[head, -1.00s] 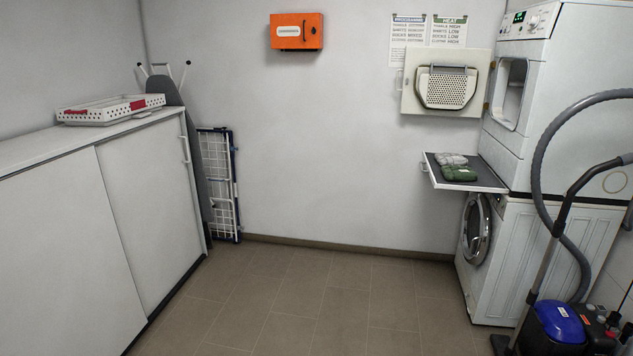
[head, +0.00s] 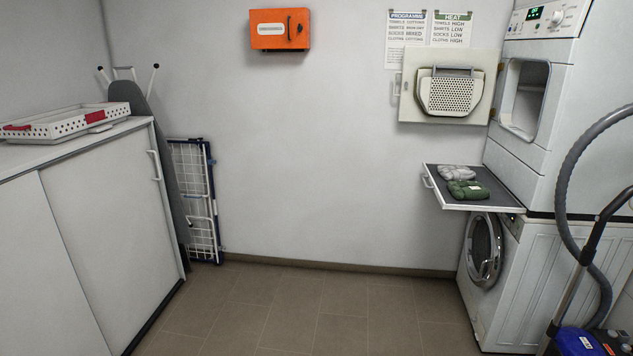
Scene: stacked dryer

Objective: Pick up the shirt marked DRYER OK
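Two folded cloth items lie on the pull-out shelf (head: 476,201) between the stacked machines, at the right of the head view. One is a grey folded cloth (head: 456,172), farther back. The other is a dark green folded cloth (head: 467,190) with a small pale label, in front of it. The label's writing is too small to read, so I cannot tell whether either is the shirt marked DRYER OK. My gripper is not in view.
The dryer (head: 540,110) stands on the washer (head: 540,270). A vacuum cleaner (head: 577,343) with its hose (head: 563,190) stands at the right front. A white cabinet (head: 105,230) with a basket (head: 65,122) lines the left. The middle floor (head: 300,310) is clear.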

